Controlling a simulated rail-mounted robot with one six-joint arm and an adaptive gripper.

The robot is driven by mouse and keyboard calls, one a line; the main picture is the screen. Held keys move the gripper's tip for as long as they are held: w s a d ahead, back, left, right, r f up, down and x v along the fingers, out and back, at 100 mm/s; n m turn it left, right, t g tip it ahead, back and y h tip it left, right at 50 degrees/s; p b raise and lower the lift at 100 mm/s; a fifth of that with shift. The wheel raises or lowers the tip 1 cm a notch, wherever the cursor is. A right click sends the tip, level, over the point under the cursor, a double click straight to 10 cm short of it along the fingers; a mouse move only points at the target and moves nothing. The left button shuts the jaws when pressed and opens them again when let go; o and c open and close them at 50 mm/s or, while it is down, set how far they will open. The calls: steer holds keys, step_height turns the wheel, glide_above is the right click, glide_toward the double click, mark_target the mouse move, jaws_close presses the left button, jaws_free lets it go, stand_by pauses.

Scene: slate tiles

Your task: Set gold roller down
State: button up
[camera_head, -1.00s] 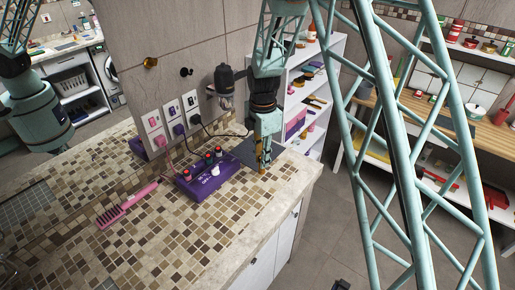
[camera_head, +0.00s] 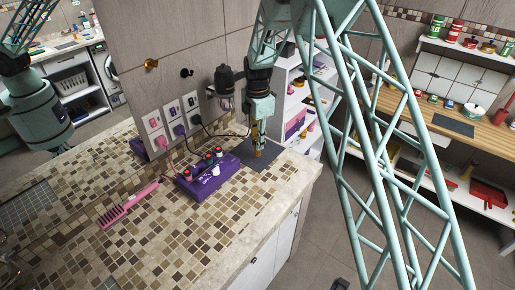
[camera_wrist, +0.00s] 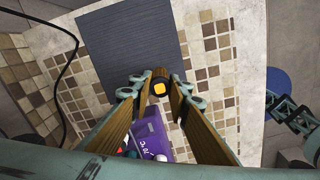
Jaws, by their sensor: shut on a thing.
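My gripper (camera_wrist: 158,92) is shut on the gold roller (camera_wrist: 160,88). In the wrist view the roller overlaps the near edge of the slate mat (camera_wrist: 130,40). I cannot tell whether it touches the mat.
A purple box (camera_head: 208,180) with red-topped knobs stands just left of the mat. Wall sockets with plugs and cables (camera_head: 178,125) are behind. The mat looks otherwise bare. The counter's edge is at right.

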stand_by(0.3)
steer(key=shift+f, duration=1.75)
steer(key=shift+f, duration=0.15)
steer(key=o, duration=0.8)
steer(key=shift+o, duration=0.2)
steer(key=shift+r, duration=6.15)
